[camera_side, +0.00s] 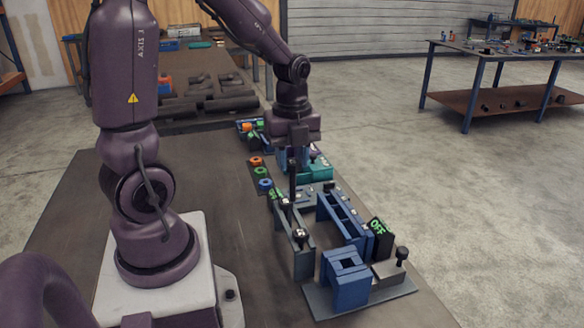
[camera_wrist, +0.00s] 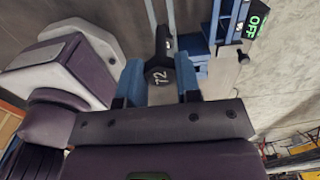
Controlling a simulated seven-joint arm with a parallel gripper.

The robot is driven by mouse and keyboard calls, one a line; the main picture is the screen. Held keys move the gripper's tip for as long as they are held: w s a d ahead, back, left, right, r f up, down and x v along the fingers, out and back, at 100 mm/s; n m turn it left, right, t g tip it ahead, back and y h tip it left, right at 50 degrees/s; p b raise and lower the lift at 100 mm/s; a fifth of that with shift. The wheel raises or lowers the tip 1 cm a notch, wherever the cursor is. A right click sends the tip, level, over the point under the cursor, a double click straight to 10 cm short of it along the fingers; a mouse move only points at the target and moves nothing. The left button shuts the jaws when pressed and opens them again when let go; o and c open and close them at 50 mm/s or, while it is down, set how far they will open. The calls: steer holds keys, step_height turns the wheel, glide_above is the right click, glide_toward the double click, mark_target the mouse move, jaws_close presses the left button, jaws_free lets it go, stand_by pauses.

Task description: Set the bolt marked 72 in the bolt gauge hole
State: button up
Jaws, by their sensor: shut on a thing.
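My gripper (camera_wrist: 160,80) is shut on the bolt marked 72 (camera_wrist: 160,76), a dark bolt with white digits on its head, between two blue fingers in the wrist view. In the side view my gripper (camera_side: 292,158) points down over the far part of the bench fixtures, and a dark shaft (camera_side: 292,182) hangs below it. I cannot tell which opening is the bolt gauge hole. A blue block with a square opening (camera_side: 346,280) stands at the near end, apart from the bolt.
A dark rail with small light parts (camera_side: 293,225) and a blue frame (camera_side: 342,218) stand near the bolt. A sign reading OFF (camera_side: 378,228) and a black-knobbed part (camera_side: 401,256) are at the right. Orange, green and blue rings (camera_side: 262,171) lie to the left.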

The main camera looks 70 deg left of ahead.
steer(key=shift+r, duration=3.6)
steer(key=shift+w+d+f, duration=0.1)
steer(key=shift+w+d, duration=0.05)
steer(key=shift+d, duration=0.2)
steer(key=w+d+f+m, duration=0.3)
steer(key=d+f, duration=0.1)
steer(key=d, duration=0.3)
steer(key=w+d+f+m, duration=0.3)
steer(key=d+f, duration=0.2)
steer(key=d, duration=0.2)
steer(key=shift+f, duration=0.2)
steer(key=shift+f, duration=0.15)
steer(key=shift+f, duration=1.05)
